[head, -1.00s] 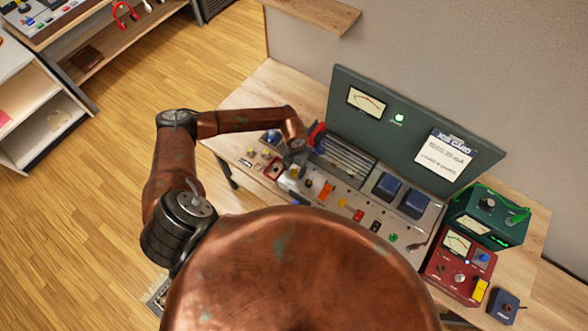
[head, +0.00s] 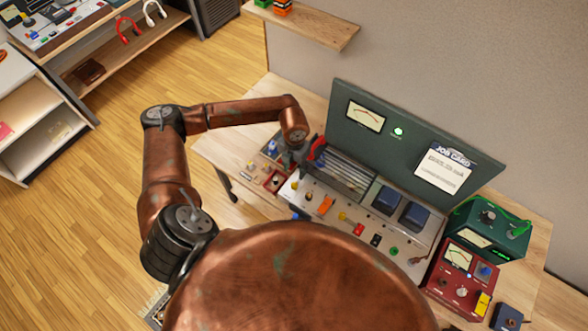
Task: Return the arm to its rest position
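My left arm comes in from the left, bends at the elbow and reaches over the left part of the workbench. My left gripper (head: 287,160) points down at its end, over the left edge of the test console (head: 315,212). It is small, dark and partly hidden by the wrist, so its fingers cannot be made out. I see nothing clearly held in it. My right arm and gripper are out of view.
A green panel (head: 385,118) with a meter and a job card stands behind the console. A red meter box (head: 458,277) and a green box (head: 487,226) stand at the right. A wall shelf (head: 310,27) is above. Open floor (head: 70,230) lies at left.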

